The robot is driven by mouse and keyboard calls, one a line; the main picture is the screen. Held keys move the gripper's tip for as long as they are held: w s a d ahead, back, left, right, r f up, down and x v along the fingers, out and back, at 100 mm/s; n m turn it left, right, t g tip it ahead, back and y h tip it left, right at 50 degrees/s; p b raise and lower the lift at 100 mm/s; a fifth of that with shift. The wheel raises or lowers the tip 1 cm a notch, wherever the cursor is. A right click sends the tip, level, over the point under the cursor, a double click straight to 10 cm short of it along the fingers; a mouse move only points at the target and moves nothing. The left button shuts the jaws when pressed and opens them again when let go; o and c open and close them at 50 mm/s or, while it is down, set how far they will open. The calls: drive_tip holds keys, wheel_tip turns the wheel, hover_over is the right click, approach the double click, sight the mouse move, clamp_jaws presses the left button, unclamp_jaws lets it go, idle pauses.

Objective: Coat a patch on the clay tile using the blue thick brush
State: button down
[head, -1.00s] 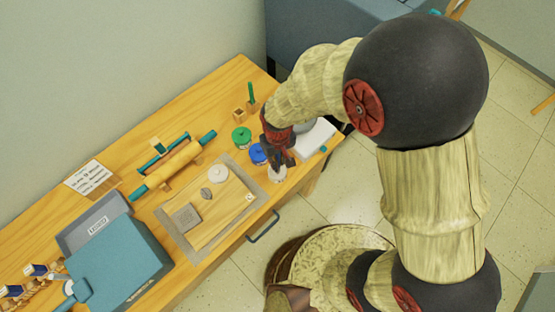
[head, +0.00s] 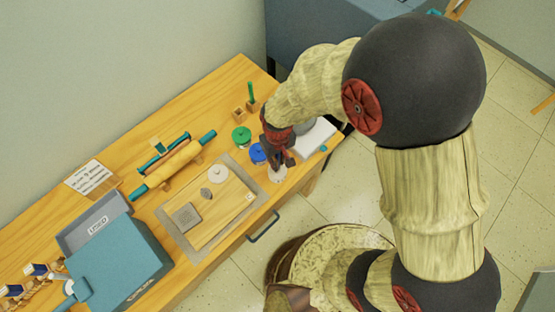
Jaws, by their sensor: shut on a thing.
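My gripper (head: 279,158) is over the front right of the wooden table, directly above a small white round pot (head: 277,174). It is shut on a thin thing, most likely the blue thick brush, which is mostly hidden by the fingers. I cannot tell whether its tip touches the pot. The clay tile (head: 186,216), a small grey-brown square, lies on a wooden board (head: 214,226) left of my gripper. A blue-lidded pot (head: 257,153) and a green-lidded pot (head: 241,138) stand just left of and behind the gripper.
A green brush (head: 251,92) stands in a wooden block; another block (head: 238,113) beside it looks empty. A white disc (head: 218,174) and a small grey piece (head: 206,193) lie on the board. A rolling pin (head: 175,165) and blue box (head: 118,260) are further left.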

drive_tip(key=shift+r+p, duration=2.75)
drive_tip(key=shift+r, duration=0.8)
drive_tip(key=shift+f, duration=0.15)
